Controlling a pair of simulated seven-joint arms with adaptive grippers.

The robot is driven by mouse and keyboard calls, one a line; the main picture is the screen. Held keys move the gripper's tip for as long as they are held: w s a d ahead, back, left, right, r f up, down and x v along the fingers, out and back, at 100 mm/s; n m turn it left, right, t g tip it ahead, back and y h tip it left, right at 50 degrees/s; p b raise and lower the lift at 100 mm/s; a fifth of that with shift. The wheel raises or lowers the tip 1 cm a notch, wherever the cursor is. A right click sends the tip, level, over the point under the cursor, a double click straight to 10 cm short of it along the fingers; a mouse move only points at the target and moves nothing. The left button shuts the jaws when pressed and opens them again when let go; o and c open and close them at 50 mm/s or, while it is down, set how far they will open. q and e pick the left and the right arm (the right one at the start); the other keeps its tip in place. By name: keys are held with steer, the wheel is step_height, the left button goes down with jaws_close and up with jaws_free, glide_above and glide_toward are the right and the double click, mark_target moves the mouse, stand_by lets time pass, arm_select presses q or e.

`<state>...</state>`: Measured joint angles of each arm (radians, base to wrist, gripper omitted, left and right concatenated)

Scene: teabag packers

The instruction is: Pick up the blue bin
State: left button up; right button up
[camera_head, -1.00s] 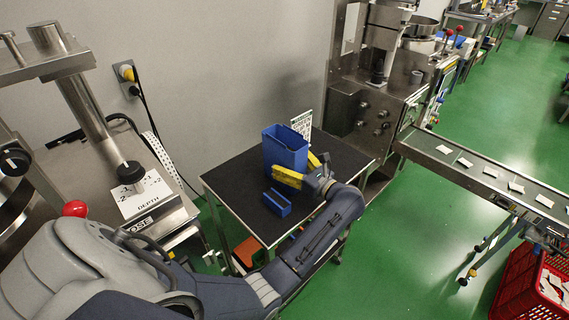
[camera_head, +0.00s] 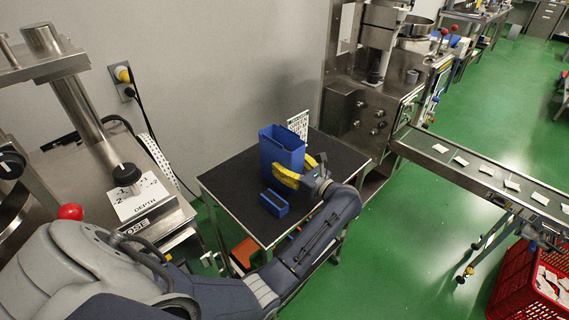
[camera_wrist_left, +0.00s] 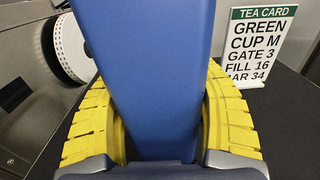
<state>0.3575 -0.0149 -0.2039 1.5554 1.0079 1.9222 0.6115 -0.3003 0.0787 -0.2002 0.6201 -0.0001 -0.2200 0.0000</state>
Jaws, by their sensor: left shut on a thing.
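The tall blue bin (camera_head: 281,150) stands upright near the back of the dark-topped table (camera_head: 232,179). My left gripper (camera_head: 299,170) reaches it from the front right. In the left wrist view the blue bin (camera_wrist_left: 150,70) fills the middle, with the yellow fingers (camera_wrist_left: 155,125) pressed against both sides of it. The gripper is shut on the bin. Whether the bin's base is lifted off the table cannot be told. My right gripper is not in view.
A small blue box (camera_head: 274,202) sits on the table in front of the bin. A white tea card (camera_head: 298,124) stands behind the bin and shows at right in the left wrist view (camera_wrist_left: 258,45). A conveyor (camera_head: 480,170) runs at the right. The table's left part is clear.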

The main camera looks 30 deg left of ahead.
arm_select(q)
step_height(320, 180, up, 20)
stand_by(0.6)
stand_by(0.7)
